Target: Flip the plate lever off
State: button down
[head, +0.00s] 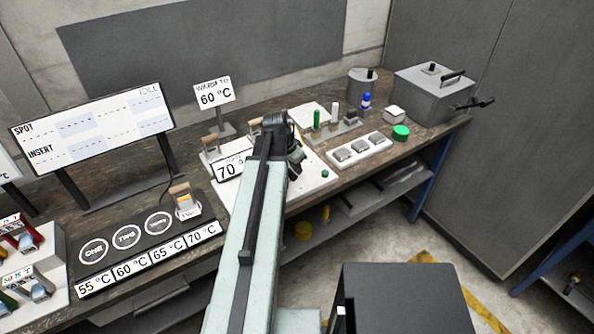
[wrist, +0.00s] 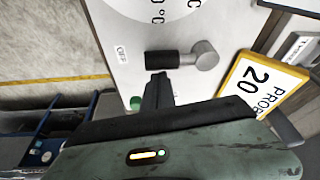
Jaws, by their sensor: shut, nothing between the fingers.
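The plate lever, with a black grip (wrist: 162,59) and a grey round pivot (wrist: 205,55), shows in the wrist view on a pale plate housing (wrist: 115,25). The grip points left, toward a small white label (wrist: 121,53) whose print is hard to read. My gripper (wrist: 158,78) is shut and empty, its dark tip just below the grip in the picture; I cannot tell whether they touch. In the head view my gripper (head: 294,160) is over the white plate unit (head: 305,192), and my arm hides the lever and part of the unit.
A yellow-edged probe sign (wrist: 262,85) stands right of the lever in the wrist view. In the head view a 70° sign (head: 230,167) is left of my gripper, a white block tray (head: 358,150) is right, and a grey lidded bath (head: 433,95) is farther back.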

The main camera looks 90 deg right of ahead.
jog(key=s+d+r, duration=0.1)
jog(key=s+d+p, duration=0.1)
jog(key=shift+s+d+r, duration=0.1)
jog(key=shift+s+r, duration=0.25)
jog(key=p+v, duration=0.9)
jog(key=shift+w, duration=0.15)
